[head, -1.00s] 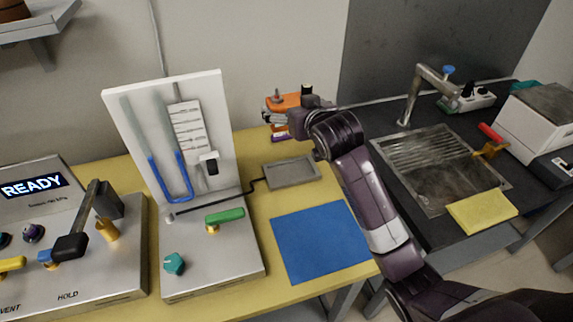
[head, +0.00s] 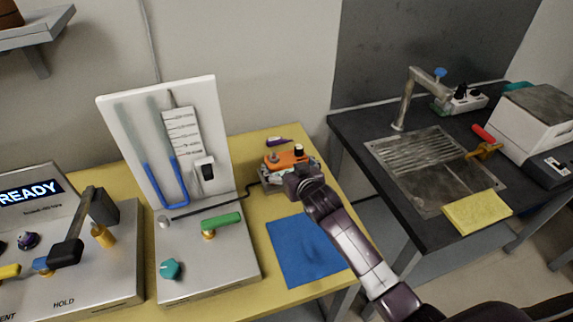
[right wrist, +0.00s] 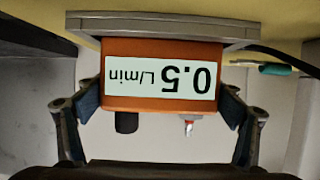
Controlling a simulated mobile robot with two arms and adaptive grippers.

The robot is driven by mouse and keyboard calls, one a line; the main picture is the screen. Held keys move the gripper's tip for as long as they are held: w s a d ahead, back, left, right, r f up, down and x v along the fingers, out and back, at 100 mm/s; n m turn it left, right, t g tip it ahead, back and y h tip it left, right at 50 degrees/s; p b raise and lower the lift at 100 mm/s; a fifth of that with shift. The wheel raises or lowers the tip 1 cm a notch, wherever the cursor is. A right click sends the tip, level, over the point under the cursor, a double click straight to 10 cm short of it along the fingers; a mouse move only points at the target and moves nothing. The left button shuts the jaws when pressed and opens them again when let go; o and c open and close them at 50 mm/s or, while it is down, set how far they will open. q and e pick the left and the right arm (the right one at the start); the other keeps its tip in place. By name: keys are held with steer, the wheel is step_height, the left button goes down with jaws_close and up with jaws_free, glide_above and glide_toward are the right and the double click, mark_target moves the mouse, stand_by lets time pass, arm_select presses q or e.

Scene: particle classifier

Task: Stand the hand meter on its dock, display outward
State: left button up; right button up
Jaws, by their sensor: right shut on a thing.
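The orange hand meter (head: 286,157) stands upright at the grey dock plate (right wrist: 160,20), knobs upward in the head view. Its display (right wrist: 160,75) reads 0.5 L/min, upside down in the right wrist view, and faces the wrist camera. My right gripper (head: 288,178) is shut on the meter, with a blue-padded finger at each side (right wrist: 160,100). The meter's base meets the dock's edge in the wrist view; I cannot tell if it rests fully. In the head view the gripper hides most of the dock. My left gripper is not in view.
A blue mat (head: 305,250) lies in front of the dock. The manometer stand (head: 205,250) with a green-handled valve (head: 222,220) is to the left, with a black cable to the dock. A sink (head: 425,165) is at right.

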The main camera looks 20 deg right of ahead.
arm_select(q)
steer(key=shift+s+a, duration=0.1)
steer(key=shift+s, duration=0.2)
arm_select(e)
steer(key=shift+f, duration=0.1)
steer(key=shift+f, duration=0.15)
steer(key=o, duration=1.4)
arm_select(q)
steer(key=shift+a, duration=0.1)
arm_select(e)
steer(key=shift+r, duration=0.2)
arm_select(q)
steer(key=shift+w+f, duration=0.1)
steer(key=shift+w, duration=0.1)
arm_select(e)
steer(key=v, duration=1.2)
